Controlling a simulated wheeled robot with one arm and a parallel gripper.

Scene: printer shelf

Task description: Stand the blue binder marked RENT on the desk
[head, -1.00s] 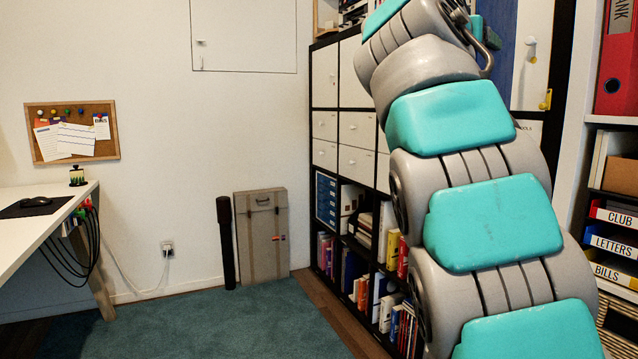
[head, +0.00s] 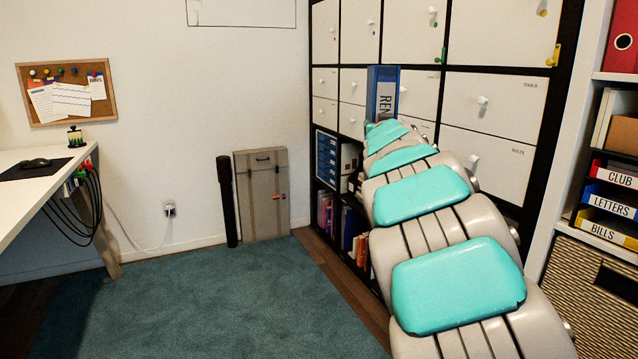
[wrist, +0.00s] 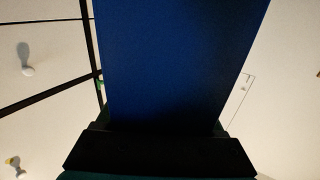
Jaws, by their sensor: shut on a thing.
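The blue binder (head: 382,92) is held upright at the far end of my outstretched arm, in front of the white cabinet doors. In the wrist view the binder's blue face (wrist: 180,65) fills the middle. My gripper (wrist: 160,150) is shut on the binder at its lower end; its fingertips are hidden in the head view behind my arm. The white desk (head: 40,190) is at the left, well apart from the binder.
A black mouse (head: 36,163) on a dark mat and a small dark stamp-like item (head: 76,137) are on the desk. Cables hang at its right end. A grey case (head: 262,195) and black tube (head: 227,200) lean on the wall. The teal carpet (head: 220,300) is clear.

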